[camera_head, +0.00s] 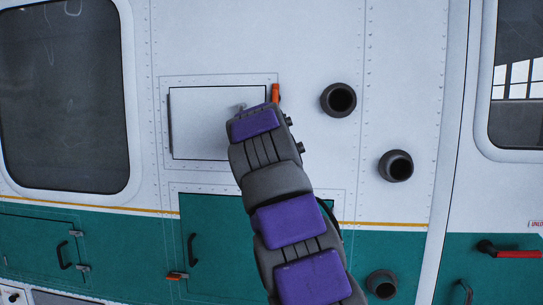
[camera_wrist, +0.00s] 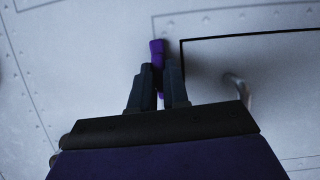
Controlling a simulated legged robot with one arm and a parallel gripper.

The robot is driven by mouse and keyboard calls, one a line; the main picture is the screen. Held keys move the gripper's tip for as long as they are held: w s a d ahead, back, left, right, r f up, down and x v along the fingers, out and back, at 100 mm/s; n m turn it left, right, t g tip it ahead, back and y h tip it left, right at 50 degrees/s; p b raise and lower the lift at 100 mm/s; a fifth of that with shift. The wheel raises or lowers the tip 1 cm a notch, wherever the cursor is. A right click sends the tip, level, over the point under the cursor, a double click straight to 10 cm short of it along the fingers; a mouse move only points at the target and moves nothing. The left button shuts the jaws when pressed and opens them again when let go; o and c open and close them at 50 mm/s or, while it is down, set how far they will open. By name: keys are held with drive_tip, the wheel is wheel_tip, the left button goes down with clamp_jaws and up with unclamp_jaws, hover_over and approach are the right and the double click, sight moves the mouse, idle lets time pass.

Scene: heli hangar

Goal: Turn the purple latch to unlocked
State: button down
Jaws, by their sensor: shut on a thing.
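The purple latch (camera_wrist: 157,49) shows in the wrist view, pointing roughly straight up the picture, just outside the dark-edged corner of a white panel. My gripper (camera_wrist: 160,66) has its two dark fingers on either side of the latch and is shut on it. The latch's lower part runs down between the fingers and is partly hidden. In the head view my arm reaches up to the right side of the white hatch panel (camera_head: 203,140); the fingertips and the purple latch cannot be made out clearly there.
An orange latch (camera_head: 275,93) sits at the hatch's upper right corner. A small metal handle (camera_wrist: 237,89) is on the panel. Dark round ports (camera_head: 339,99) and (camera_head: 396,166) stick out to the right. A green door (camera_head: 215,235) lies below, with a large window (camera_head: 65,95) at left.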

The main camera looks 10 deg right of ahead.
drive_tip(key=shift+f+m, duration=0.2)
drive_tip(key=shift+m, duration=0.1)
idle(0.4)
drive_tip(key=c, duration=1.4)
unclamp_jaws()
drive_tip(key=shift+o, duration=1.4)
drive_tip(key=shift+w, duration=0.55)
drive_tip(key=b+v, duration=0.2)
drive_tip(key=v, duration=1.6)
drive_tip(key=shift+d, duration=0.15)
drive_tip(key=shift+s, duration=0.1)
drive_tip(key=shift+f, duration=0.1)
